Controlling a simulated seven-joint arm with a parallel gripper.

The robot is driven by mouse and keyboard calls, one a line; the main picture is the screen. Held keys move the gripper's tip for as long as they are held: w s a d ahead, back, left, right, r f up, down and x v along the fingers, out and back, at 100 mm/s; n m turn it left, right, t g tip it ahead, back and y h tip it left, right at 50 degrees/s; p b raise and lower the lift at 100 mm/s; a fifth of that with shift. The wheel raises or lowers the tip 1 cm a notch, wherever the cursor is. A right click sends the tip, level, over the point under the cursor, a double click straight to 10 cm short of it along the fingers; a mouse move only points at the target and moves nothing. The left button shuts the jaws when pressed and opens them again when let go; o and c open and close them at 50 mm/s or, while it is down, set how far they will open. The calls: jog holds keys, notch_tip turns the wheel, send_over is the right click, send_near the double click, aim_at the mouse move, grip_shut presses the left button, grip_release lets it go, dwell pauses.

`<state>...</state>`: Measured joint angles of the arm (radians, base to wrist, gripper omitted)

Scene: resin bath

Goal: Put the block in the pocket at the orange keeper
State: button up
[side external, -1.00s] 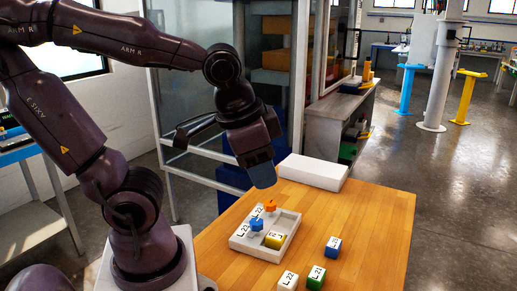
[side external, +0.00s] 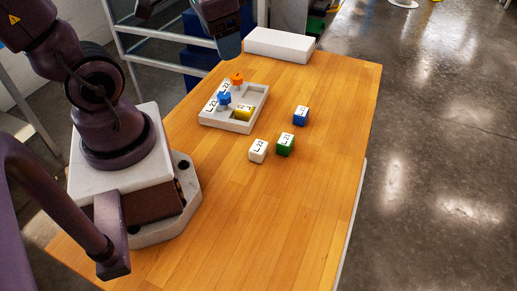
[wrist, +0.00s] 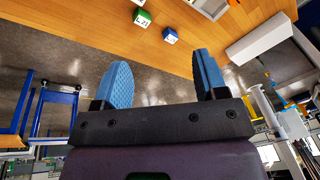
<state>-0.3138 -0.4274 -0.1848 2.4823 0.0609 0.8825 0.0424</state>
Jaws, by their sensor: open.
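A pale tray (side external: 240,127) with pockets lies on the table. An orange keeper (side external: 237,78) stands at its back edge and a blue keeper (side external: 224,98) at its left side. A yellow block (side external: 243,113) sits in the tray near the blue keeper. Loose on the table, right of the tray, are a blue block (side external: 301,116), a green block (side external: 285,145) and a white block (side external: 258,151). My gripper (side external: 229,48) is above the table behind the tray, cut off by the top edge. In the wrist view, my gripper (wrist: 160,68) is open, with nothing between its blue fingers.
A long white box (side external: 280,45) lies at the back of the wooden table (side external: 220,200). The table's front and right side are clear. A metal-framed cabinet and blue bins stand behind the table.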

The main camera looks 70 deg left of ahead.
notch_tip(320, 180, down, 6)
jog(key=a+m+g, duration=0.2)
jog(key=m+g, duration=0.1)
jog(key=m, duration=0.1)
jog(key=m+t+h, duration=0.1)
jog(key=m+h, duration=0.1)
jog(key=m, duration=2.2)
send_over(259, 146)
notch_tip(259, 146, down, 9)
notch_tip(259, 146, down, 13)
jog(key=shift+r, duration=0.2)
jog(key=shift+c, duration=0.2)
jog(key=c, duration=1.1)
jog(key=shift+o, duration=0.2)
